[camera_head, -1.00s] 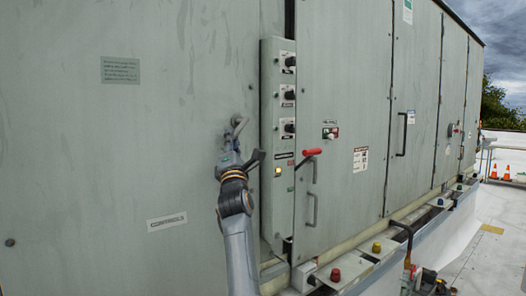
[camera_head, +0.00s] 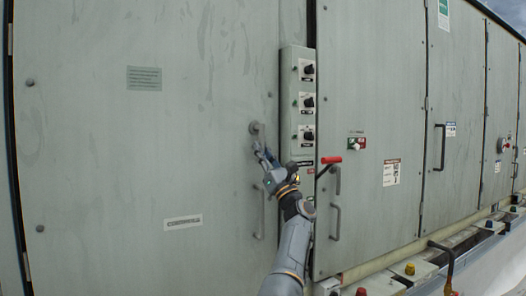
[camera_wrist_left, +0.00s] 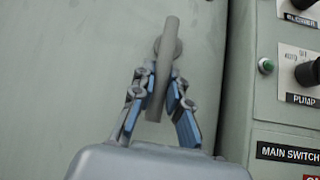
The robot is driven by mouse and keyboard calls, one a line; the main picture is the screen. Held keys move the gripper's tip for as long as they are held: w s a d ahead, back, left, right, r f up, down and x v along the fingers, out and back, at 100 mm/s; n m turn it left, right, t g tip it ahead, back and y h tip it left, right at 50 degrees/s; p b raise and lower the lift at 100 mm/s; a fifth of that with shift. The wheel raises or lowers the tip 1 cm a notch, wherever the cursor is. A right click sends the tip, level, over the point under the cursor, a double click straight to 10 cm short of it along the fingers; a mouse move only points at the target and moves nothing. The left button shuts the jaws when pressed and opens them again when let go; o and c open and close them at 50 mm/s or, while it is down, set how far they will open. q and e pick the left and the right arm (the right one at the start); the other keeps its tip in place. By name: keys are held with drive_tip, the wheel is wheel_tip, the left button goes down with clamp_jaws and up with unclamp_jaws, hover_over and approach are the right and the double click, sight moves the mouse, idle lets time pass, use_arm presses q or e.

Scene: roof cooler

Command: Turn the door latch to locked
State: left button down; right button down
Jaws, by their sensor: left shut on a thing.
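The door latch (camera_head: 256,128) is a small grey knob with a bar, near the right edge of the large grey-green door (camera_head: 120,145). In the left wrist view the latch bar (camera_wrist_left: 169,50) is nearly upright, leaning slightly right at the top. My left gripper (camera_head: 260,147) reaches up to it from the lower right. In the left wrist view its blue-padded fingers (camera_wrist_left: 160,90) sit on both sides of the bar, shut on it. The fingers hide part of the latch in the head view. My right gripper is not in view.
A narrow switch box (camera_head: 290,90) with several black knobs stands out just right of the latch. A red-handled lever (camera_head: 330,160) and door handles are beyond it. A door handle (camera_head: 258,215) hangs below the latch.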

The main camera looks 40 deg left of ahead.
use_arm(q)
drive_tip(key=shift+r+n+g, duration=0.4)
drive_tip(key=shift+r+n, duration=0.05)
drive_tip(key=shift+n, duration=0.15)
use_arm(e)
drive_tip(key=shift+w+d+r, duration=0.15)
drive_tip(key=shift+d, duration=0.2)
use_arm(q)
drive_tip(key=shift+g, duration=0.3)
drive_tip(key=c, duration=1.5)
unclamp_jaws()
drive_tip(key=shift+o, duration=0.9)
drive_tip(key=shift+w+f, duration=0.2)
drive_tip(key=shift+f, duration=0.05)
drive_tip(key=shift+d+f, duration=0.15)
drive_tip(key=v, duration=1.1)
drive_tip(key=shift+f, duration=0.3)
drive_tip(key=shift+s+d, duration=0.1)
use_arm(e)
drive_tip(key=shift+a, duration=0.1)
